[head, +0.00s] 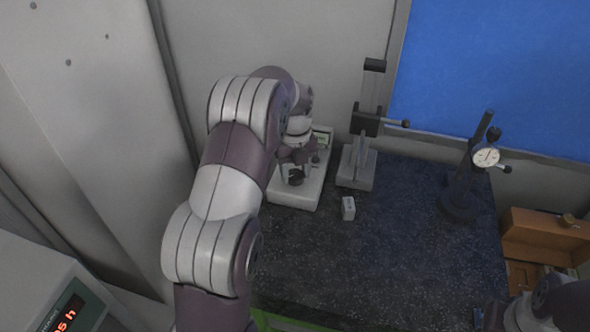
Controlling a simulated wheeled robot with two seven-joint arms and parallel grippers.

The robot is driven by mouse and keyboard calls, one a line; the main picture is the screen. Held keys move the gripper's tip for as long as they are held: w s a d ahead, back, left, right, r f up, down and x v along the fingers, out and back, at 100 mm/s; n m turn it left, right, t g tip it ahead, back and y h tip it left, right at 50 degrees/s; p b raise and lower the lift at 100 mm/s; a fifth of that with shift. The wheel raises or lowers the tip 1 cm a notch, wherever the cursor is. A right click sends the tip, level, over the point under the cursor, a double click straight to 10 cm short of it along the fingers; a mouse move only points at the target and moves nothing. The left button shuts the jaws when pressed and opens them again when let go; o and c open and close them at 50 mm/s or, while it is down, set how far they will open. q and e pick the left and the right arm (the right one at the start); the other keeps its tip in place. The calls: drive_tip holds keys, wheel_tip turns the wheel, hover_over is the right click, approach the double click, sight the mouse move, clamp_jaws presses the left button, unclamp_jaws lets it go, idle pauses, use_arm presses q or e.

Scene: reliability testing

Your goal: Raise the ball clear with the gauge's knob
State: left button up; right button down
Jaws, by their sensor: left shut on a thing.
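The gauge (312,193) is a white-based bench instrument with a small greenish display (322,138), at the back left of the dark stone slab. My left arm reaches in from the left, and my left gripper (297,158) is over the gauge, shut on its knob. The knob itself is hidden by the gripper and wrist. A dark round part (296,177) shows low on the gauge, under the gripper. I cannot make out the ball. Part of my right arm shows at the bottom right corner; its fingers cannot be made out.
A grey stand with a lever (358,165) is just right of the gauge. A small white block (348,208) lies in front. A dial indicator on a black stand (459,203) is farther right. An open wooden box (545,237) sits at the right edge. The slab's front middle is clear.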

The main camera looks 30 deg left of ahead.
sight(295, 174)
idle(0.3)
use_arm(q)
drive_tip(key=o, duration=1.1)
wheel_tip(295, 174, up, 13)
drive_tip(key=p, duration=1)
drive_tip(key=shift+f, duration=0.2)
